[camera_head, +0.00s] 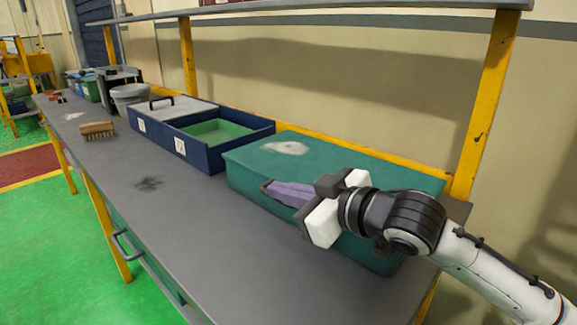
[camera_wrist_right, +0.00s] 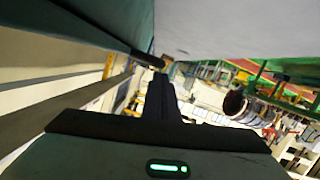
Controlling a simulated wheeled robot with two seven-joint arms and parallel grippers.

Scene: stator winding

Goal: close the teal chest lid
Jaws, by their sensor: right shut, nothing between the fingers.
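The teal chest (camera_head: 245,163) stands on the right part of the workbench. Its flat teal lid (camera_head: 345,162), with a pale worn patch, lies level across the top, and I see no gap under it. Part of the front edge is hidden behind my right gripper. My right gripper (camera_head: 268,187) is shut and empty, its fingers pointing left along the chest's upper front edge. I cannot tell whether they touch the chest. In the right wrist view the dark fingers (camera_wrist_right: 160,95) are together, with a dark teal surface at upper left. My left gripper is out of view.
A blue box (camera_head: 228,150) with a green inside and a grey sliding cover (camera_head: 175,108) stands left of the chest. A brush (camera_head: 98,130) and a grey bucket (camera_head: 128,97) are farther left. The front of the workbench (camera_head: 200,225) is clear. A yellow post (camera_head: 487,105) rises behind.

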